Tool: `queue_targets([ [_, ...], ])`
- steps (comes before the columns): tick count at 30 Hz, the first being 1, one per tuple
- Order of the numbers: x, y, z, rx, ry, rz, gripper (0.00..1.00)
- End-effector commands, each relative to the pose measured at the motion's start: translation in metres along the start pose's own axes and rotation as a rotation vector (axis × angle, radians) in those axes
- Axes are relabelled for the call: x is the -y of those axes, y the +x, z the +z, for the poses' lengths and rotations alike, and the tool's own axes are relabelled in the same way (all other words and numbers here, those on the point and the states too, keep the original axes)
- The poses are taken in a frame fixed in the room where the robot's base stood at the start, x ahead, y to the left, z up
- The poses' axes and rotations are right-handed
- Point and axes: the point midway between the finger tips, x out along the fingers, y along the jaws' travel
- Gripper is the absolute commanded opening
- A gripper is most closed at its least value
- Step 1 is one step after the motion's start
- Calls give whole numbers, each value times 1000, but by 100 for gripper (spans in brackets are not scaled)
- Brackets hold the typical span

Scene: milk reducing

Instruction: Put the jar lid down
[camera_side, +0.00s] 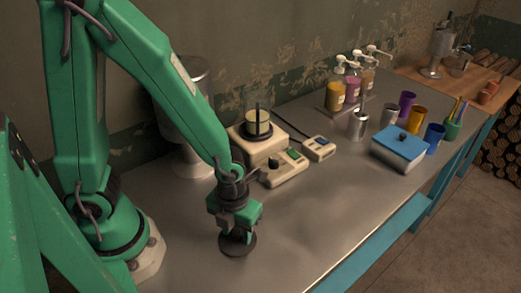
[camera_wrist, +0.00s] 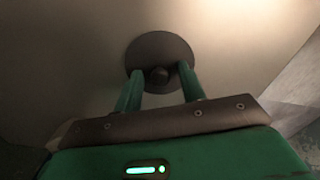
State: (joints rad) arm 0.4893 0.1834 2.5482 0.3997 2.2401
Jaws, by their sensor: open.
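The jar lid (camera_side: 238,245) is a dark round disc with a knob, lying flat on the metal table at the front, as far as I can tell. It also shows in the wrist view (camera_wrist: 160,50), with its knob between my two green fingers. My gripper (camera_side: 238,229) is right above the lid, pointing down. In the wrist view my gripper (camera_wrist: 159,76) has its fingers spread on either side of the knob, with a small gap. A glass jar (camera_side: 258,118) with a stirring rod stands on a cream-coloured base behind the gripper.
The metal table (camera_side: 300,222) is clear to the right of the lid. Cream control boxes (camera_side: 285,168) sit behind the gripper. Farther right are a blue-topped box (camera_side: 400,145), several coloured cups and pump bottles (camera_side: 336,97). A large metal vessel (camera_side: 195,160) stands behind my arm.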

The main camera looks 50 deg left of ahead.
Motion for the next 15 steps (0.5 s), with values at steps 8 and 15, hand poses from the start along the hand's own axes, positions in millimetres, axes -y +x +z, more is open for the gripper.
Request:
queue_targets([
  [8,1,-15,1,2,0,-3,40],
  [15,1,-38,1,3,0,-3,40],
])
